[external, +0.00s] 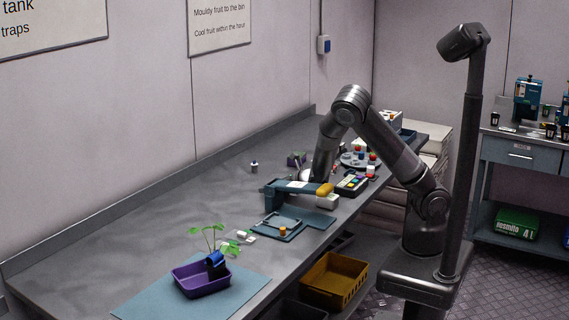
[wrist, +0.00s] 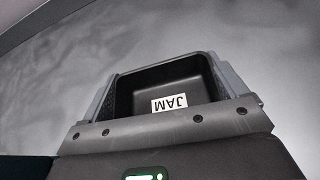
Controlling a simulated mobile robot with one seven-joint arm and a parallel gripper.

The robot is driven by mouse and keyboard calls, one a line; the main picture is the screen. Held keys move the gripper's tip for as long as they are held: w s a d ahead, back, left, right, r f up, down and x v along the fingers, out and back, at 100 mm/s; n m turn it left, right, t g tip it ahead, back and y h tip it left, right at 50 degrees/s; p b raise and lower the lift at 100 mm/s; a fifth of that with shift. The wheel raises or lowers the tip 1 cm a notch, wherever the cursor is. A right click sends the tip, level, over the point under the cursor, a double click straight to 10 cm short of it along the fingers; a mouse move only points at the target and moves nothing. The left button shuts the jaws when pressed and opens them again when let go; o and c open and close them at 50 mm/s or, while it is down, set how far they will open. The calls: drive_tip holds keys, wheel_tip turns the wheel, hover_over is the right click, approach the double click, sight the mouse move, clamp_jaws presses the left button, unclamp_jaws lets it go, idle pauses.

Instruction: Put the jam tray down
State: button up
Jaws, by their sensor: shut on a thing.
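The jam tray (wrist: 182,84) is a dark, open tray with a white label reading JAM, seen in the wrist view. Its inside looks empty. My gripper (wrist: 163,88) is shut on it, with a grey finger along its left and right sides. In the external view my arm reaches down over the long grey bench (external: 165,210), behind a teal device with a yellow end (external: 290,190). The gripper's tips and the tray are not clear there. I cannot tell whether the tray touches the bench.
A teal mat with a flat tray (external: 283,222) lies in front of the device. A purple tray (external: 203,283) with a plant stands at the near end. A black box of coloured pieces (external: 352,183) and a round rack (external: 360,160) stand to the right. Bare bench lies left of the device.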

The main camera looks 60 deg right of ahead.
drive_tip(key=shift+r, duration=0.45)
wheel_tip(320, 180, up, 2)
drive_tip(key=shift+r, duration=0.2)
drive_tip(key=s+d+r, duration=0.6)
drive_tip(key=d+r, duration=0.1)
drive_tip(key=d, duration=0.3)
drive_tip(key=w+d+r+n+g+y, duration=0.1)
drive_tip(key=w+d+r+n+y, duration=0.2)
drive_tip(key=w+d, duration=0.5)
drive_tip(key=w+d+r+n+g+y, duration=0.1)
drive_tip(key=w+d+r+n+y, duration=0.2)
drive_tip(key=w+d, duration=0.45)
drive_tip(key=s+d+f+n+g+y, duration=0.15)
drive_tip(key=s+d, duration=0.25)
drive_tip(key=d, duration=0.4)
drive_tip(key=s+d+f+n+y, duration=0.1)
drive_tip(key=s+d+f, duration=0.2)
drive_tip(key=d, duration=0.5)
drive_tip(key=s+d+f+n+g+y, duration=0.15)
drive_tip(key=s+d, duration=0.25)
drive_tip(key=d, duration=0.5)
drive_tip(key=m, duration=0.1)
hover_over(310, 153)
drive_tip(key=shift+t, duration=0.3)
wheel_tip(310, 153, down, 7)
drive_tip(key=shift+r, duration=0.15)
drive_tip(key=shift+f, duration=1.95)
